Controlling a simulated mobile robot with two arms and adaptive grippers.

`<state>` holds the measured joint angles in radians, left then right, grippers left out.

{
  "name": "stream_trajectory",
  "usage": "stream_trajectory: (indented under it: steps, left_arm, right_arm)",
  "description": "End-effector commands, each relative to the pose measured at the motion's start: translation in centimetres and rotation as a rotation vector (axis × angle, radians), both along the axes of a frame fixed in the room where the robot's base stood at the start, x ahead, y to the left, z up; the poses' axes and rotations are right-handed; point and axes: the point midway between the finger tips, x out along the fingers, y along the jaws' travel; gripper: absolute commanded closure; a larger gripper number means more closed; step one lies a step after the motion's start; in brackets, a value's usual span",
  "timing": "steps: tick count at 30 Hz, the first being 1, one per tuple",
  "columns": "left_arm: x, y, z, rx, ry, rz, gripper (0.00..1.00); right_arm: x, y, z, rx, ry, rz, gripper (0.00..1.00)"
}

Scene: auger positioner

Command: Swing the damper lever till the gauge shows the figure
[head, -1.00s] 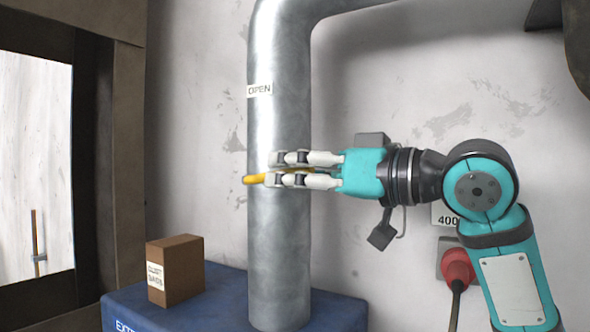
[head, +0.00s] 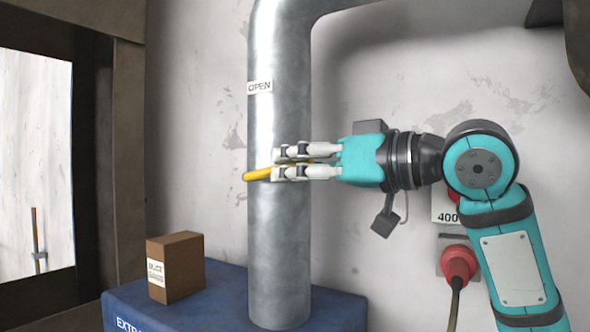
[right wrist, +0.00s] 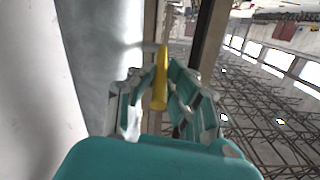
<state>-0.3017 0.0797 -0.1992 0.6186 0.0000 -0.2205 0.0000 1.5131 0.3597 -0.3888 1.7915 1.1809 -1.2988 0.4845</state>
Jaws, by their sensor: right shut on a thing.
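The yellow damper lever (head: 257,174) sticks out in front of the grey metal pipe (head: 279,240), its free left end tilted slightly down. My right gripper (head: 276,163) reaches in from the right and is shut on the lever. In the right wrist view the lever (right wrist: 160,78) stands between the two fingers (right wrist: 156,98). A label reading OPEN (head: 260,87) is on the pipe above the lever. I see no gauge face in these views. My left gripper is not in view.
A blue extractor housing (head: 225,290) stands under the pipe, with a brown box (head: 182,267) on its left. A red plug (head: 458,264) with a cable sits on the wall behind my right arm. A dark frame (head: 125,150) stands at the left.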

Motion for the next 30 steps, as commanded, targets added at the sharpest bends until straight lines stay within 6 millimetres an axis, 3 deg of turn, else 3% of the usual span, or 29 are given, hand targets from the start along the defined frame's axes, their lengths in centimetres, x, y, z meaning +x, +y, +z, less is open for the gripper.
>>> stream_trajectory:
  steps: [15, 30]
  left_arm:
    - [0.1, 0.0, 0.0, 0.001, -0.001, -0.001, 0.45]
    - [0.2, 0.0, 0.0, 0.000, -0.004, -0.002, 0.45]
  right_arm:
    - [0.6, 1.0, 3.0, -0.291, 0.211, 0.000, 1.00]
    - [1.2, 1.8, 4.1, -0.449, 0.327, 0.001, 1.00]
